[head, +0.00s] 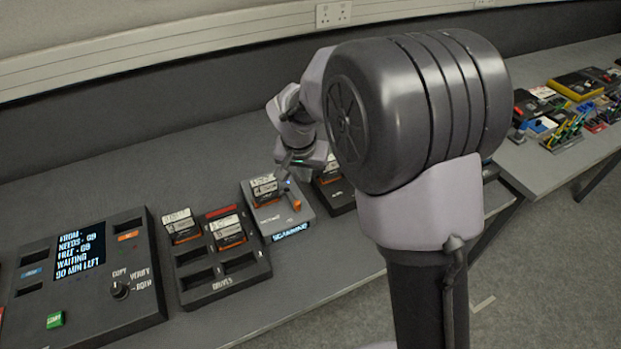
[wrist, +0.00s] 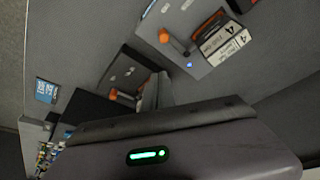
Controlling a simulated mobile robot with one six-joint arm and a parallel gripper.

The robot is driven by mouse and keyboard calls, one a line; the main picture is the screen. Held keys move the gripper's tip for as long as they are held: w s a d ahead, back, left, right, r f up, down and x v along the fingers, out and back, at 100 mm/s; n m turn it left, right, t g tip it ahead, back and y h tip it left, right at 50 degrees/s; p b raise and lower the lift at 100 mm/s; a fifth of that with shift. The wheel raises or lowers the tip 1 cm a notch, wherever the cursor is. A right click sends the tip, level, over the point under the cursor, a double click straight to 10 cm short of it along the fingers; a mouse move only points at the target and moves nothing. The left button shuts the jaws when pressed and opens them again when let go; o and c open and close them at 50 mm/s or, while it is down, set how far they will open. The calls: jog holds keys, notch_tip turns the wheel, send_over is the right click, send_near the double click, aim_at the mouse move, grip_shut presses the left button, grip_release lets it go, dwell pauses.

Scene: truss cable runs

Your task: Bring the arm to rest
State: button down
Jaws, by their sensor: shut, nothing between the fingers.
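My arm (head: 420,110) reaches out over the dark table, its large rounded joint filling the middle right of the head view. My gripper (wrist: 158,92) shows in the wrist view as two grey fingers close together, with nothing between them. In the head view its end hangs above the grey scanner box (head: 292,218), and the fingertips are hard to make out. The scanner box, with an orange lever and a lit display, holds a cartridge labelled 4 (wrist: 222,38). The gripper looks apart from the box.
A dark drives tray (head: 222,287) with a few cartridges stands left of the scanner. A control panel (head: 100,322) with a screen and knob is further left. Another dark box (head: 341,203) sits right of the scanner, partly hidden. A second table (head: 545,172) at right carries clutter.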

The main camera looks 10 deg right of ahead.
jog(key=shift+w+v, duration=0.25)
jog(key=shift+v, duration=0.85)
jog(key=shift+a, duration=0.1)
jog(key=s+d+r+y, duration=0.1)
jog(key=s+d+r, duration=0.1)
jog(key=s+r, duration=0.7)
jog(key=s+r+t+y, duration=0.1)
jog(key=s+r, duration=0.1)
jog(key=s, duration=0.8)
jog(key=s+r+t+y, duration=0.1)
jog(key=s, duration=0.9)
jog(key=shift+r, duration=0.35)
